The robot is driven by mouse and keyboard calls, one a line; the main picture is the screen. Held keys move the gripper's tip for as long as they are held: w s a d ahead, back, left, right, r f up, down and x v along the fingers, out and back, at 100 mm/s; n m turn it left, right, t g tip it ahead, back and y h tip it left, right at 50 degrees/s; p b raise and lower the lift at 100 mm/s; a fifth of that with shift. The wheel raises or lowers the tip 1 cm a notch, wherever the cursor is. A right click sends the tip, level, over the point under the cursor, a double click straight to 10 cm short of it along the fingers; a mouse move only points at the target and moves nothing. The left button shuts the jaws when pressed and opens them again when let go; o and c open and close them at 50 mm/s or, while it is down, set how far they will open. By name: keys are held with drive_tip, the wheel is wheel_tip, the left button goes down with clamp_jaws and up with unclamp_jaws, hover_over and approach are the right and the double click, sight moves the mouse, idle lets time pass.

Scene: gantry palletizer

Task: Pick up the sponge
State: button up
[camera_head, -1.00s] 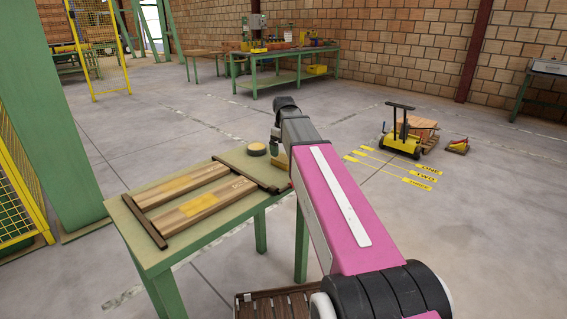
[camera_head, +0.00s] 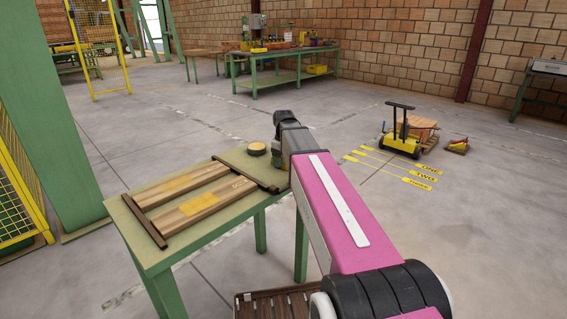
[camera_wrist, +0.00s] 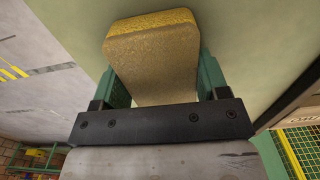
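The sponge (camera_wrist: 152,62) is a tan block with a yellow far edge, large in the wrist view. It lies between the two green fingers of my gripper (camera_wrist: 163,82), with one finger along each side and no clear gap. I cannot tell whether the fingers press on it or only straddle it.
A yellow mesh fence (camera_head: 18,195) stands at left. A yellow cart (camera_head: 401,141) is on the open floor at right.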

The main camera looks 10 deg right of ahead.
drive_tip(key=shift+r, duration=0.1)
drive_tip(key=shift+c, duration=0.3)
drive_tip(key=shift+r, duration=0.5)
drive_tip(key=r, duration=0.2)
drive_tip(key=s+r, duration=0.1)
drive_tip(key=shift+a+r, duration=0.3)
drive_tip(key=shift+a, duration=0.1)
drive_tip(key=s+a+r, duration=0.6)
drive_tip(key=s, duration=0.1)
drive_tip(key=shift+s+a, duration=0.4)
drive_tip(key=shift+r, duration=0.1)
drive_tip(key=shift+o, duration=0.6)
